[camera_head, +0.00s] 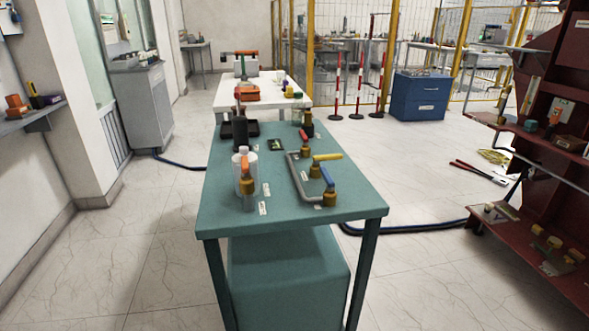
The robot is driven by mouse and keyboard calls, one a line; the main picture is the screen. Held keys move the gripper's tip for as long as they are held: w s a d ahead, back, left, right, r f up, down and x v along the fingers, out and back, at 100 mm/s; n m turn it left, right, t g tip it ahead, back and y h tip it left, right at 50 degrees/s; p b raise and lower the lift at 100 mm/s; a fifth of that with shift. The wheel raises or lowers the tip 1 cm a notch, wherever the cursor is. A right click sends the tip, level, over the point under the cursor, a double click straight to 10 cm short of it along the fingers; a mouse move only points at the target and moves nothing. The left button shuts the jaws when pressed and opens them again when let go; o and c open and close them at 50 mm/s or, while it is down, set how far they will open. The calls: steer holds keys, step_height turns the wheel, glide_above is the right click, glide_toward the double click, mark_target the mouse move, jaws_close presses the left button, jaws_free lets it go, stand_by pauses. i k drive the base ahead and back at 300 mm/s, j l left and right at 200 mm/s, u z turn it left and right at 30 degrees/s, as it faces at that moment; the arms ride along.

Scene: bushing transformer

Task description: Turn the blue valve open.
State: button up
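The blue valve (327,178) stands at the near right part of the green table. Its blue handle slants up and to the left above a brass body (329,198). A grey bent pipe (300,183) runs beside it on the left. A yellow-handled valve (322,160) stands just behind it. An orange-handled valve (246,172) stands on the near left of the table. My gripper is not in this view. Whether the blue valve is open or shut cannot be told from here.
The green table (290,228) has a bare near edge. A white bottle (238,160), a black container (240,132) and a red-handled valve (307,124) stand on it. A dark red shelf (530,195) is at right, with a blue hose (415,228) on the floor between.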

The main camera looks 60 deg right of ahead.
mark_target(330, 183)
steer(key=z, duration=0.45)
steer(key=i+z, duration=0.15)
steer(key=z, duration=0.8)
steer(key=i+j+z, duration=0.15)
steer(key=i, duration=0.25)
